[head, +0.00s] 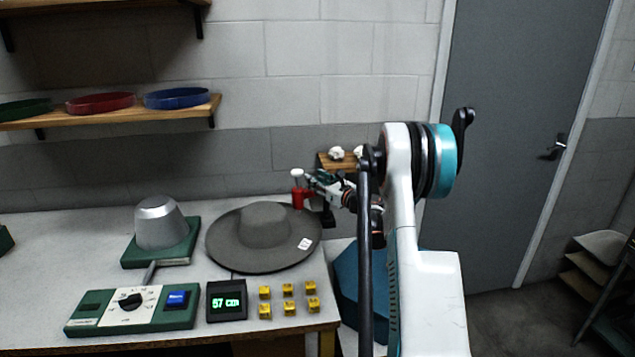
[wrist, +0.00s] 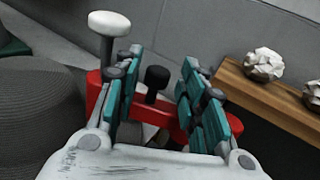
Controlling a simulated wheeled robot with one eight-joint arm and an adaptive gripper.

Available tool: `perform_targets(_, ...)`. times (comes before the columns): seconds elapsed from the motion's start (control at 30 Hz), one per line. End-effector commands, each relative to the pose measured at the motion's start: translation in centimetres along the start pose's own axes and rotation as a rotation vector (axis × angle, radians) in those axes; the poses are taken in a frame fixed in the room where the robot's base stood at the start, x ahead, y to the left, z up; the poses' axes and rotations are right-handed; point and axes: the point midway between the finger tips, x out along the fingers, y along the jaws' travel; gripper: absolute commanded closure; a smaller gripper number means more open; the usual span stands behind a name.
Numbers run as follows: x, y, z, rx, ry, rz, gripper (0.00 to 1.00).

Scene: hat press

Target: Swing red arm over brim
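The red arm (head: 298,197) stands at the back right edge of the grey hat (head: 265,222), with a white knob on top. In the wrist view the red arm (wrist: 95,95) runs across behind my fingers, with its white knob (wrist: 109,23) at left and a black knob (wrist: 157,78) near the middle. My gripper (wrist: 150,85) is open, its teal fingers on either side of the black knob, with gaps showing. I cannot tell whether a finger touches the red arm. The hat's wide brim (head: 228,250) lies flat on the table; it also shows in the wrist view (wrist: 35,115).
A metal cone on a green base (head: 187,250), a dial panel (head: 130,308), a green-lit display (head: 227,300) and several yellow blocks (head: 288,300) share the table (head: 50,245). A small wooden shelf (wrist: 265,100) with white crumpled lumps is close on my gripper's right.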

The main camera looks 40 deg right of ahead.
Motion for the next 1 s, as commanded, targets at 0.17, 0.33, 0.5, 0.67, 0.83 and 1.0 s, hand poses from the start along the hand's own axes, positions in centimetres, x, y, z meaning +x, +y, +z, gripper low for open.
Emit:
perform_targets(0.17,0.0,0.1,0.0,0.000,0.000,0.001,0.58)
perform_targets(0.33,-0.2,0.1,0.0,-0.001,0.001,0.001,0.58)
perform_targets(0.5,-2.1,0.0,-0.1,-0.001,0.001,-0.001,0.58)
perform_targets(0.67,-5.3,-0.1,0.0,-0.001,0.001,-0.002,0.58)
perform_targets(0.83,-8.7,-0.1,-0.1,0.000,0.001,-0.002,0.58)
perform_targets(1.0,-11.0,0.0,-0.1,0.000,0.001,-0.001,0.58)
